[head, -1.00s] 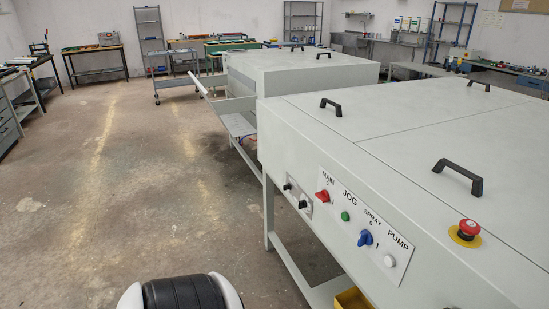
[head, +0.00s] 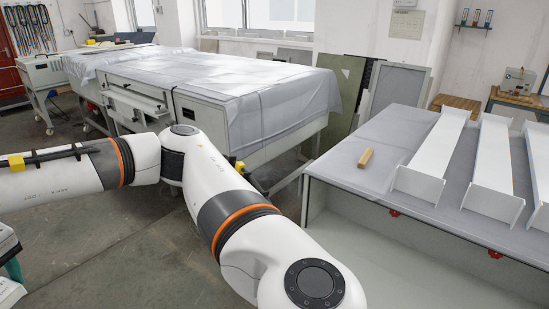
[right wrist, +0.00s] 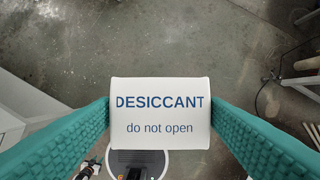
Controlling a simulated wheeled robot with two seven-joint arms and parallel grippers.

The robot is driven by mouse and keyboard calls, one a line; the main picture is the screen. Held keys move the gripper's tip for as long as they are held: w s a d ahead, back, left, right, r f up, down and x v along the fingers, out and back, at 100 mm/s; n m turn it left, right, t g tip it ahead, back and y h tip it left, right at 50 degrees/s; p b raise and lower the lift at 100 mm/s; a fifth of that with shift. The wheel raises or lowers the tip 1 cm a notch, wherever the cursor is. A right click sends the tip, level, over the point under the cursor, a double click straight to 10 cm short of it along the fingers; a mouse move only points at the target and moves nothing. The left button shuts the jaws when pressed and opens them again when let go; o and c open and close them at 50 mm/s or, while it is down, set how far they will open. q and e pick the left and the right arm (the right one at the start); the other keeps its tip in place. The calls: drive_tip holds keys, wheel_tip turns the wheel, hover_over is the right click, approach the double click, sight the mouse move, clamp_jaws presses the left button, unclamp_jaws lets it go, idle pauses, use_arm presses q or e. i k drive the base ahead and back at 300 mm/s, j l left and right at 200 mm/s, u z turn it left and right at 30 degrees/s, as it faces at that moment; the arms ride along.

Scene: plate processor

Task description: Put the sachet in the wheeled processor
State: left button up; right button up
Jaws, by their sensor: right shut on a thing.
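The white sachet (right wrist: 160,140), printed "DESICCANT do not open", is in the right wrist view. My right gripper (right wrist: 160,104) is shut on it, with a green ribbed finger at each side edge. A pale grey unit on casters (head: 42,76), which looks like the wheeled processor, stands at the far left of the head view. Its opening cannot be made out. My left gripper is in neither view.
A long processor (head: 200,110) under a grey sheet (head: 250,80) stands behind my arm. A grey table (head: 340,170) at right holds a wooden block (head: 366,158) and white channel pieces (head: 436,150). Open concrete floor (head: 110,215) lies at left.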

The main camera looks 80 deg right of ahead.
sight(427, 272)
drive_tip(key=k+j+z, duration=0.1)
drive_tip(key=z, duration=0.4)
drive_tip(key=j+z, duration=0.1)
drive_tip(key=z, duration=0.4)
drive_tip(key=k+z, duration=0.15)
drive_tip(key=z, duration=0.35)
drive_tip(key=k+z, duration=0.1)
drive_tip(key=z, duration=0.4)
